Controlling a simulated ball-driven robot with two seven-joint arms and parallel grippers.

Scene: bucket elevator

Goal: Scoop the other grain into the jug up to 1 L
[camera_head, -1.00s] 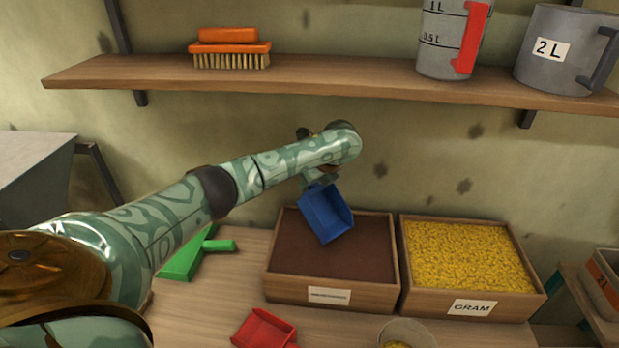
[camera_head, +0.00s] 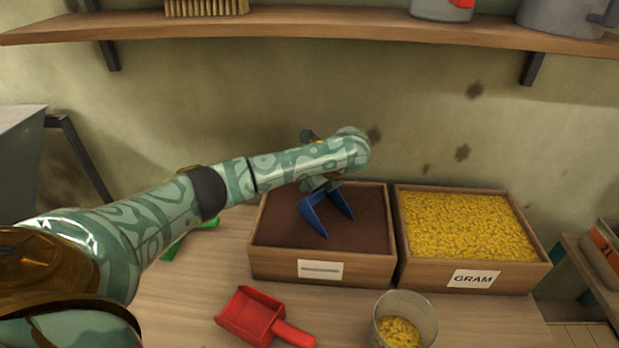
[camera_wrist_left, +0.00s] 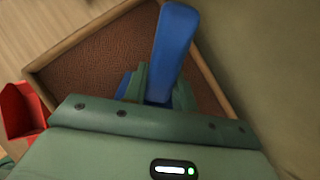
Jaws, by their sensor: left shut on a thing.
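My left gripper (camera_head: 322,184) is shut on the blue scoop (camera_head: 313,216) and holds it over the left wooden bin (camera_head: 320,266) of dark brown grain (camera_head: 280,215). The scoop is tilted with its mouth down. I cannot tell whether its edge is in the grain. In the left wrist view the scoop (camera_wrist_left: 176,40) sticks out between my fingers. The right wooden bin, labelled GRAM (camera_head: 473,278), is full of yellow grain (camera_head: 465,225). A clear round jug (camera_head: 425,310) at the front edge has yellow grain in its bottom; its marks are not readable. My right gripper is out of view.
A red scoop (camera_head: 248,315) lies on the table left of the jug. A green tool (camera_head: 177,248) is partly behind my arm. The shelf (camera_head: 330,27) above holds a brush (camera_head: 205,7), a grey measuring jug (camera_head: 428,10) and a larger grey jug (camera_head: 560,18).

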